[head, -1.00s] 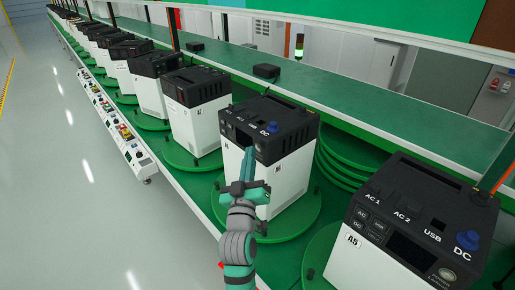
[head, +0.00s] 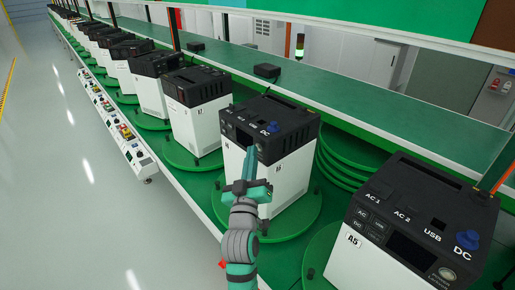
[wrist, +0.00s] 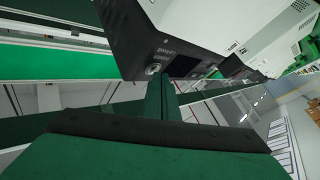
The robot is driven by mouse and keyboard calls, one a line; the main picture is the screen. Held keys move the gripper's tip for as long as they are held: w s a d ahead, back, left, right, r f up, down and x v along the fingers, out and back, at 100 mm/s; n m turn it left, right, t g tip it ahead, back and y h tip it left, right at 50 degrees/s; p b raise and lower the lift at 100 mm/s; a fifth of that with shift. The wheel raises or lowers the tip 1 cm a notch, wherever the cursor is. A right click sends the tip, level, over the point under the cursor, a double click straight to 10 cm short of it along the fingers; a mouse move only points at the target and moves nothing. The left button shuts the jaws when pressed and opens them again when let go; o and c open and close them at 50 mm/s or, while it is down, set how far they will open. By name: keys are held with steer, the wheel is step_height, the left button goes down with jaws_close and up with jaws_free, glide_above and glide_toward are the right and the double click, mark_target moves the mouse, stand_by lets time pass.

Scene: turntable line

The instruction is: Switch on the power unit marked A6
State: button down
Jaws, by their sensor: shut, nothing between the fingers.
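A black-topped white power unit (head: 270,127) stands on a green turntable in the middle of the head view. The nearer unit (head: 420,205) at the right is marked A5. My gripper (head: 250,153) is shut and empty, its tips pointing up at the front panel of the middle unit. In the wrist view the shut fingers (wrist: 160,92) are close to a round silver button (wrist: 153,69) beside a dark screen (wrist: 183,66). I cannot tell whether they touch it.
More similar units (head: 197,90) run in a row to the far left, on green discs. A long green shelf (head: 340,97) runs behind them. A rail with control boxes (head: 125,132) lies along the line's front. The grey floor (head: 70,200) at the left is clear.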

steer(key=shift+w+d, duration=0.1)
steer(key=shift+d, duration=0.05)
stand_by(0.5)
steer(key=shift+s+a, duration=0.35)
steer(key=shift+a, duration=0.3)
steer(key=shift+s+a, duration=0.75)
steer(key=shift+a, duration=0.3)
steer(key=shift+s+a, duration=0.7)
steer(key=shift+a, duration=0.3)
steer(key=shift+a, duration=0.1)
steer(key=shift+s, duration=0.15)
